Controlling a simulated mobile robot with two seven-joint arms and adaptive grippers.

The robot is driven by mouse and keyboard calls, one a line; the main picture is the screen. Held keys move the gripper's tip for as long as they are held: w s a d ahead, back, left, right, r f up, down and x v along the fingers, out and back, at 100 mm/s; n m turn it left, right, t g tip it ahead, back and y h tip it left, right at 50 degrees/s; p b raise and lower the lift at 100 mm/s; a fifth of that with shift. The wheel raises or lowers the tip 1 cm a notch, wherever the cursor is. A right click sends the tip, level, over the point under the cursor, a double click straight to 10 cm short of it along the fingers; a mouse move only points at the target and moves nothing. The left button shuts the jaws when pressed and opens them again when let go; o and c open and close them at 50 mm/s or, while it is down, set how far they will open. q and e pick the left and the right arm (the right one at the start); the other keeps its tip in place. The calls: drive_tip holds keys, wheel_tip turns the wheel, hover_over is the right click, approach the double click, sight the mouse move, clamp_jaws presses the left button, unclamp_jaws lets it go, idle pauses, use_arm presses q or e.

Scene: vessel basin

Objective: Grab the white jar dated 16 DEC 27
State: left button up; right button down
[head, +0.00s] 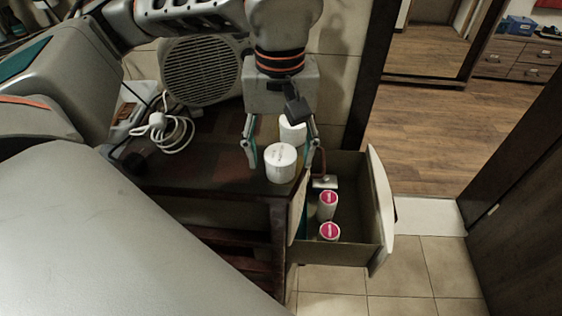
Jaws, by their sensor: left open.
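Two white jars stand near the right end of the dark cabinet top. The front white jar (280,164) has small dark print on its lid, too small to read. The rear white jar (292,130) is partly hidden behind the front jar and my gripper. I cannot tell which one bears 16 DEC 27. My left gripper (281,160) points down with its fingers open, one on each side of the jars in the picture. I cannot tell whether a finger touches either jar. My right gripper is not in view.
An open drawer (375,215) juts out at right, holding two red-lidded white containers (328,204) (329,232) and a small metallic item (325,182). A fan heater (202,72) and a coiled white cable (172,135) occupy the cabinet top (215,172) at left. The tiled floor (420,270) is clear.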

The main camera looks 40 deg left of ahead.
use_arm(q)
drive_tip(key=shift+f, duration=0.7)
drive_tip(key=c, duration=1.2)
drive_tip(key=shift+r, duration=0.15)
drive_tip(key=shift+c, duration=0.2)
